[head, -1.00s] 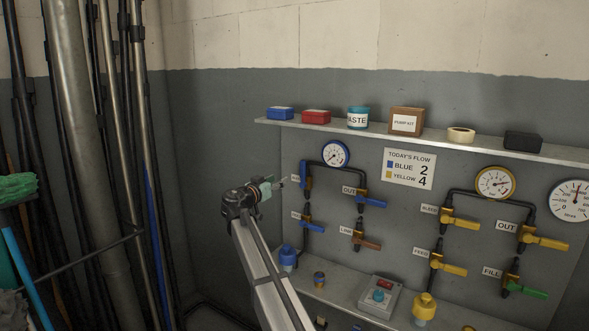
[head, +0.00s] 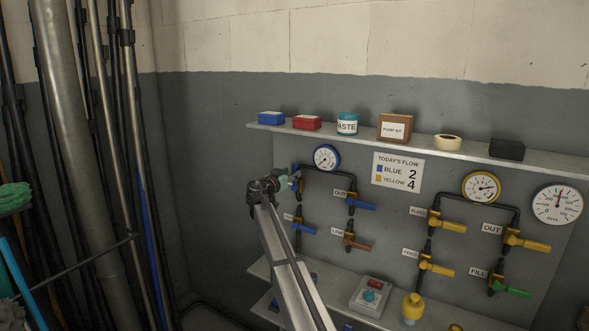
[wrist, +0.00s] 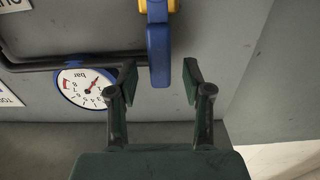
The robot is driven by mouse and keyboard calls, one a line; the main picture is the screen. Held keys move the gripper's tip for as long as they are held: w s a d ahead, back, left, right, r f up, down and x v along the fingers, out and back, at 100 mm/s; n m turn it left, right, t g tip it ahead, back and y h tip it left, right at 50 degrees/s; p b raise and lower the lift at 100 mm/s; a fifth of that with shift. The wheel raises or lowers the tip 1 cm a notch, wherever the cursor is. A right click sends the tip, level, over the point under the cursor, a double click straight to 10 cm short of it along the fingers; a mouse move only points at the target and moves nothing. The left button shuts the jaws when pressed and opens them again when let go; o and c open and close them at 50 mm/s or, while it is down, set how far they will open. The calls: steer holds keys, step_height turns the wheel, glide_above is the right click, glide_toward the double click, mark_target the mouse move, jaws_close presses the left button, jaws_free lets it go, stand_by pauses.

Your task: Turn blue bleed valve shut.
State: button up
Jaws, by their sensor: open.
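The blue bleed valve shows in the wrist view as a long blue handle (wrist: 158,45) on a yellow body (wrist: 160,6). That view is upside down. The handle runs upright along the picture, across the end of the dark pipe. My gripper (wrist: 160,74) is open, with one dark finger on each side of the handle's free end. Gaps show on both sides; I cannot tell the depth between fingers and handle. In the head view my gripper (head: 288,182) is at the upper left valve of the panel and hides most of it; a bit of blue handle (head: 295,169) shows.
A blue-rimmed gauge (head: 326,158) is close to the right of the valve. Blue OUT (head: 361,205) and lower left (head: 303,229) valves sit nearby. A shelf (head: 262,126) with boxes runs above. Yellow valves (head: 441,223) are further right. Wall left of the panel is clear.

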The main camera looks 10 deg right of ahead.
mark_target(293, 172)
steer(key=shift+p+x, duration=0.35)
steer(key=shift+x, duration=1.25)
jaws_close()
